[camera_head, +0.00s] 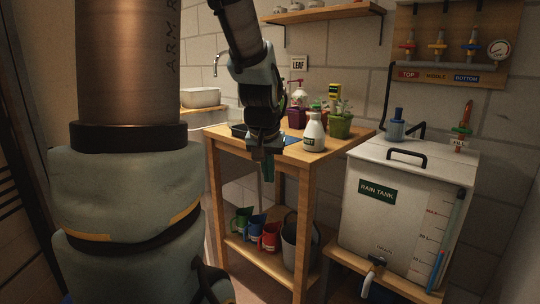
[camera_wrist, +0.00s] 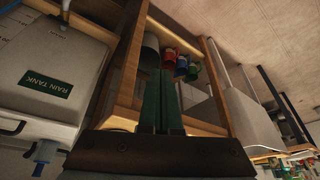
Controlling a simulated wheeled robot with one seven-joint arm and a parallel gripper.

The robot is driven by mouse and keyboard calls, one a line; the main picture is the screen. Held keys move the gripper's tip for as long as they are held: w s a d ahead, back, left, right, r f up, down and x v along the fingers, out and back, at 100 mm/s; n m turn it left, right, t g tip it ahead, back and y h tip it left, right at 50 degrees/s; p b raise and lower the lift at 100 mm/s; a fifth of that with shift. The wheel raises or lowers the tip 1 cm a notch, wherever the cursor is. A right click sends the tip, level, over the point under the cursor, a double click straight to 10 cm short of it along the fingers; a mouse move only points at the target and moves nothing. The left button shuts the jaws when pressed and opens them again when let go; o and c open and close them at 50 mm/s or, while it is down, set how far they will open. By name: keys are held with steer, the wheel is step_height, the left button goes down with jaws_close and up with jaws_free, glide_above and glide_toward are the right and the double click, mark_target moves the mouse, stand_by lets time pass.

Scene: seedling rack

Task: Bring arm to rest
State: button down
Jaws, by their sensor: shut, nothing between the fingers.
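My gripper (camera_head: 268,170) hangs at the front edge of the wooden table (camera_head: 307,177), pointing down, in the head view. In the wrist view its two green fingers (camera_wrist: 161,100) lie close together with nothing between them. My arm comes down from the top of the head view, bent, in front of the table. The gripper hides part of the tabletop and a blue item behind it.
The rain tank (camera_head: 400,215) stands to the right. A wall shelf (camera_head: 325,13) is above.

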steer(key=s+a+f+n+g, duration=0.1)
steer(key=s+a+f+g, duration=0.1)
steer(key=s+a+f, duration=0.3)
steer(key=s+a+f+n+g, duration=0.1)
steer(key=s+a+f, duration=0.1)
steer(key=s, duration=0.5)
step_height(320, 180, up, 12)
steer(key=w+p, duration=0.1)
steer(key=p, duration=1.1)
steer(key=shift+d+r+m+y, duration=0.25)
steer(key=shift+d+m+y, duration=0.05)
steer(key=shift+d, duration=0.05)
